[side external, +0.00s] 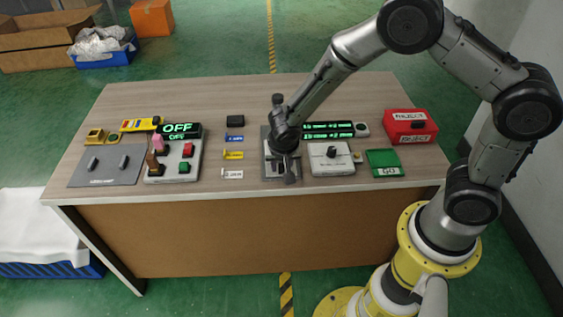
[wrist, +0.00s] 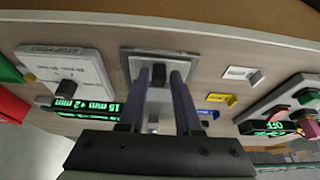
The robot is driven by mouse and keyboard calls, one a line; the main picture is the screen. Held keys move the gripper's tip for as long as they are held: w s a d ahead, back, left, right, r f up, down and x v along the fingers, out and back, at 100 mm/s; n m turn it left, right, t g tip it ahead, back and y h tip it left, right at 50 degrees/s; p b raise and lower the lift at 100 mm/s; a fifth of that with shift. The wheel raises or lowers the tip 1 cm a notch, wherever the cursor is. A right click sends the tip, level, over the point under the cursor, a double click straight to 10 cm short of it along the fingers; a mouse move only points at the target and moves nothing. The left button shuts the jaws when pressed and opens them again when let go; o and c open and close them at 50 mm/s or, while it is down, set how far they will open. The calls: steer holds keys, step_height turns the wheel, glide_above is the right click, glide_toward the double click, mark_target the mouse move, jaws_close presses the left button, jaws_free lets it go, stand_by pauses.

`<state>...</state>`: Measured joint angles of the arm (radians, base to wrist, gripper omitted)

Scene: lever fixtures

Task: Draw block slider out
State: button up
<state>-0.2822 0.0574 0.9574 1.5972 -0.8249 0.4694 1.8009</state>
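The slider fixture is a grey plate (side external: 267,177) near the table's front edge, partly hidden by my gripper in the side view. In the wrist view the plate (wrist: 130,66) carries a small dark block (wrist: 158,75) at its middle. My gripper (side external: 284,172) points down over the plate. In the wrist view my gripper (wrist: 159,80) has its two fingers spread, one on either side of the dark block, with a narrow gap visible at each side. Contact with the block is not evident. A green-lit display (wrist: 85,107) reads about "15 mm" and "2 mm".
A white box with a black knob (side external: 331,157) stands close right of the plate. Small label tags (side external: 233,155) lie to its left, then a button panel (side external: 174,160). A green GO box (side external: 384,162) and red REJECT box (side external: 409,126) are at the right.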

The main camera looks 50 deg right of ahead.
steer(key=shift+o, duration=1.1)
steer(key=shift+d, duration=0.1)
steer(key=shift+r, duration=0.1)
steer(key=v, duration=1.3)
steer(key=shift+r, duration=0.3)
steer(key=shift+s, duration=0.1)
